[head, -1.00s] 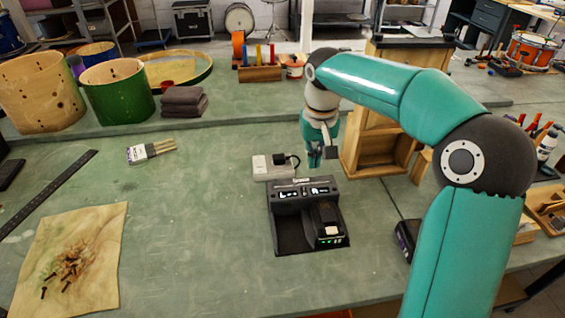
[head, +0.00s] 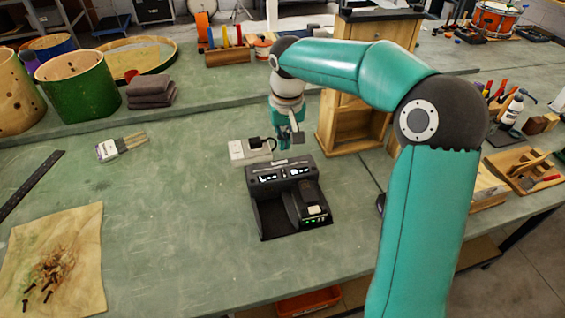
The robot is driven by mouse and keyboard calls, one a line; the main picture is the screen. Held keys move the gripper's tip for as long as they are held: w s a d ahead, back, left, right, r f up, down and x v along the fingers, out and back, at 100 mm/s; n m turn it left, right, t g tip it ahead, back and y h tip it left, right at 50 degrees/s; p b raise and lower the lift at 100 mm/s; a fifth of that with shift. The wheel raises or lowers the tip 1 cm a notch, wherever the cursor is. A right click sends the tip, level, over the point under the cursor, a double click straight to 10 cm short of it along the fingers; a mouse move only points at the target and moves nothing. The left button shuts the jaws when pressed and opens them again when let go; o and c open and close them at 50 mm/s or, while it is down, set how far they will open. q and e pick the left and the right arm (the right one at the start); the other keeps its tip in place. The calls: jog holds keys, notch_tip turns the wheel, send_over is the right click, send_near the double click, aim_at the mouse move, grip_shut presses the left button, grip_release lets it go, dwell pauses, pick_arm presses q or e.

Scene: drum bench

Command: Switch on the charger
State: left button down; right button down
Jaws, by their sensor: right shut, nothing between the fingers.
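The black charger (head: 268,217) stands on the green bench in the middle of the head view. Its display is lit, and green lights glow on the battery (head: 313,210) in its right bay; the left bay is empty. A white socket block (head: 237,152) lies just behind the charger, with a black plug (head: 262,143) in its right end. My right gripper (head: 291,139) is shut and empty. It points down behind the charger, just right of the plug, and appears apart from it. My left gripper is out of view.
A wooden cabinet (head: 357,130) stands close to the right of my right gripper. A brush (head: 122,146), folded dark cloths (head: 150,91) and a sheet with screws (head: 85,240) lie to the left. The bench between them and the charger is clear.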

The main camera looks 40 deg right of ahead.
aim_at(284, 173)
jog(key=f, duration=0.6)
jog(key=w+f+p, duration=0.1)
jog(key=f, duration=0.2)
jog(key=shift+w+d, duration=0.1)
jog(key=shift+d, duration=0.25)
jog(key=shift+w+p, duration=0.1)
jog(key=shift+p, duration=0.4)
jog(key=shift+f+g, duration=0.25)
jog(key=shift+g, duration=0.05)
jog(key=shift+s+a+r+b, duration=0.25)
jog(key=shift+s+a+b, duration=0.15)
jog(key=shift+s, duration=0.3)
jog(key=shift+d, duration=0.1)
